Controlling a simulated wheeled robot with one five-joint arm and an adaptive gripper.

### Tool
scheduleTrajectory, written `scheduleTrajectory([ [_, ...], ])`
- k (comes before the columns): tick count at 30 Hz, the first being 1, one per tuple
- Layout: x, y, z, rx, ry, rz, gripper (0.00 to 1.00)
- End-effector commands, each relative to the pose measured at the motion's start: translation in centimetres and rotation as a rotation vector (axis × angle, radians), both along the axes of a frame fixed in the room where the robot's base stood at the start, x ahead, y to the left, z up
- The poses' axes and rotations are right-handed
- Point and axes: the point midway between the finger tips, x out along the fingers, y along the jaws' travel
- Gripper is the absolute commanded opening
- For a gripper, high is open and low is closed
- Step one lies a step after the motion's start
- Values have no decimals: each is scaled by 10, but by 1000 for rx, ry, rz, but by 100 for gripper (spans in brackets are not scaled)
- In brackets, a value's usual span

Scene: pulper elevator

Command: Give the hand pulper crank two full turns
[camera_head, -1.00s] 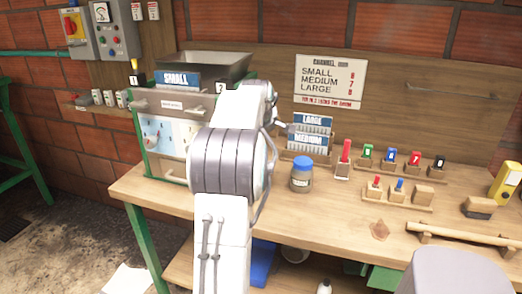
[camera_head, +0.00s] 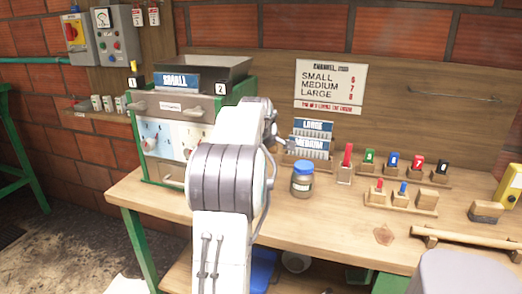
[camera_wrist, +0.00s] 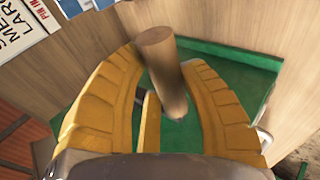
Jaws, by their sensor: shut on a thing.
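The hand pulper (camera_head: 150,180) is a green-framed box with a grey hopper (camera_head: 232,68) and a "SMALL" sign, at the left end of the workbench. In the wrist view, the crank's wooden handle (camera_wrist: 170,85) is a round peg in front of a green panel (camera_wrist: 225,75). My gripper (camera_wrist: 162,60) has its yellow fingers on both sides of the peg and is shut on it. The peg's round end sticks out past the fingers. In the head view, my arm hides the gripper and crank, to the right of the pulper.
The workbench (camera_head: 330,222) has a jar with a blue lid (camera_head: 302,180), a sign rack (camera_head: 310,145) and several coloured tags to the right of my arm. A control box (camera_head: 115,35) hangs on the wall at left. A wooden bar (camera_head: 465,240) lies near the front right.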

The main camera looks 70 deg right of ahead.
Motion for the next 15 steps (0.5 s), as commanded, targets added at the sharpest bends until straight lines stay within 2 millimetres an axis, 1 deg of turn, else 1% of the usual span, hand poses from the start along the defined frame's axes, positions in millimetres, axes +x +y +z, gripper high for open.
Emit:
scheduleTrajectory([
  [1, -3, -1, 1, -1, 1, -4, 13],
  [8, -3, -2, -1, -2, 1, -4, 13],
  [11, -3, -4, -7, -2, 1, -4, 13],
  [15, -3, -8, -20, -2, 2, -5, 13],
])
